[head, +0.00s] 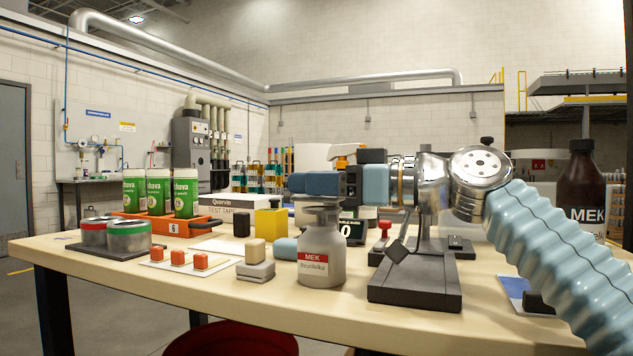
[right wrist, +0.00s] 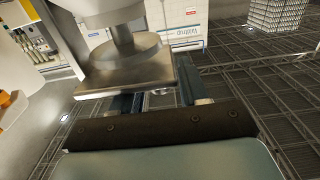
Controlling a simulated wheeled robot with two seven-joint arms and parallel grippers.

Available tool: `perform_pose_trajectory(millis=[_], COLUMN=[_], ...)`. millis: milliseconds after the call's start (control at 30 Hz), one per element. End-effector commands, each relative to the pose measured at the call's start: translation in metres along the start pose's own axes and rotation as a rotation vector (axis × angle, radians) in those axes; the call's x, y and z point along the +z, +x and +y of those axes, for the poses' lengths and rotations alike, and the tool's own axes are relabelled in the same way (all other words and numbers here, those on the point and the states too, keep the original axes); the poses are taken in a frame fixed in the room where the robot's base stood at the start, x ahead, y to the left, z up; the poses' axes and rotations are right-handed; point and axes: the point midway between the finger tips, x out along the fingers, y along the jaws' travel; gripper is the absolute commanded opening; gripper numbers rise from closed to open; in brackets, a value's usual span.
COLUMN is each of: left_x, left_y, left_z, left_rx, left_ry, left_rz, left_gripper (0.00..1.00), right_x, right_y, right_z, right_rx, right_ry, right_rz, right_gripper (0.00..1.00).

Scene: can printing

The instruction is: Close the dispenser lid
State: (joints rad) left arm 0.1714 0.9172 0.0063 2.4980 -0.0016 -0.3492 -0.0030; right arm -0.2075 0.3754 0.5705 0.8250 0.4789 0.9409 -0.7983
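The dispenser is a grey metal jar (head: 322,262) with a red MEK label, upright near the table's front. Its flat lid (head: 322,209) lies across the neck; I cannot tell whether it is fully closed. In the right wrist view, which is upside down, the lid's metal plate (right wrist: 125,78) shows with the neck beyond it. My right gripper (head: 298,184) comes in from the right, just above the lid. In the right wrist view its two fingers (right wrist: 158,98) are apart with nothing held between them. My left gripper is in neither view.
A dark stand base (head: 414,285) stands right of the jar, below my right arm. Left are small blocks (head: 256,271), two tins (head: 128,238) and an orange tray (head: 166,226) with green containers. A brown MEK bottle (head: 583,190) is far right.

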Motion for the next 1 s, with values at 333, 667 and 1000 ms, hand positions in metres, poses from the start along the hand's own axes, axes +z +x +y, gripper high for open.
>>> perform_pose_trajectory(millis=[333,667,1000], left_x=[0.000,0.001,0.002], left_y=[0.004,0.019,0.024], left_z=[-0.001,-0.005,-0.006], left_rx=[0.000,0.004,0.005], left_ry=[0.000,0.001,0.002], left_rz=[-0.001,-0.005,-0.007], left_gripper=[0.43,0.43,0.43], right_x=[0.000,0.002,0.000], right_y=[-0.013,-0.089,-0.137], right_z=[0.001,0.001,0.000], right_rx=[0.003,0.006,0.002], right_ry=[0.000,-0.002,0.000], right_rz=[0.002,0.002,0.001], right_gripper=[0.44,0.44,0.44])
